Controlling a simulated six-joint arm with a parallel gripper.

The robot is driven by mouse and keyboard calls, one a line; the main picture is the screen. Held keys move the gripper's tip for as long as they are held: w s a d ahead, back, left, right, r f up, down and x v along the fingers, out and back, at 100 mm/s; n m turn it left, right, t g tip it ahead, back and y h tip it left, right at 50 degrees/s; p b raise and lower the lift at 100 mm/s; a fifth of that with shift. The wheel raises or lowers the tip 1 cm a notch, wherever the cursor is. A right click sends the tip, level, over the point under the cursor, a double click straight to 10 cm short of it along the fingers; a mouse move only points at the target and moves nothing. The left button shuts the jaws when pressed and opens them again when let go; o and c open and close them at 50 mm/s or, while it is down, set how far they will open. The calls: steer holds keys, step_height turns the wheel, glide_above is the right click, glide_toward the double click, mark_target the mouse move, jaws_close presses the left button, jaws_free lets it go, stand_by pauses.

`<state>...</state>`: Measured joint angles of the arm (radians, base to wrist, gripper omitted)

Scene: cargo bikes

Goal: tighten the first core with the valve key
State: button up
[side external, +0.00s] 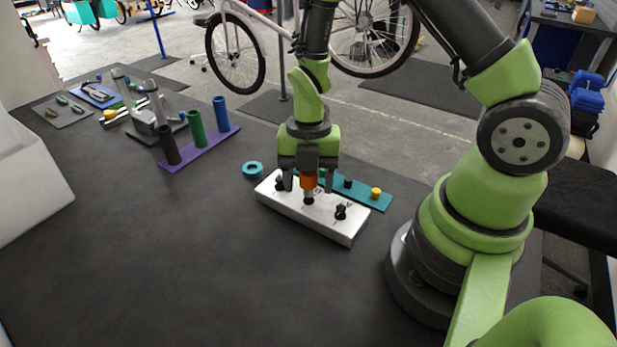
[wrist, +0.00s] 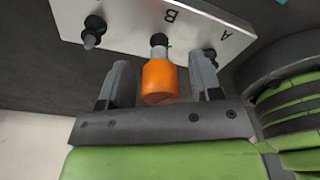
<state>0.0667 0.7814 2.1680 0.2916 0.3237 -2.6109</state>
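A white block (side external: 325,222) lies on the dark bench, with several dark valve cores along its top. In the wrist view its face (wrist: 130,28) shows the letters A and B. The valve key, with an orange handle (side external: 309,181), stands upright at the middle core, by the letter B. The handle also fills the middle of the wrist view (wrist: 159,82). My gripper (side external: 308,184) points down with its fingers on either side of the handle, gaps showing on both sides. One end core (side external: 340,211) is clear; the core by A is partly hidden by a finger.
A teal strip (side external: 362,194) with coloured caps lies just behind the block. A teal ring (side external: 252,169) sits to its left. A purple base (side external: 200,148) with upright tubes and a grey stand (side external: 155,120) are farther left. The front bench is clear.

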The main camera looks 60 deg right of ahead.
steer(key=c, duration=1)
steer(key=m, duration=0.4)
steer(key=shift+t, duration=0.3)
steer(key=m, duration=0.4)
steer(key=m+t, duration=0.1)
steer(key=m, duration=0.3)
steer(key=o, duration=1)
steer(key=shift+o, duration=0.2)
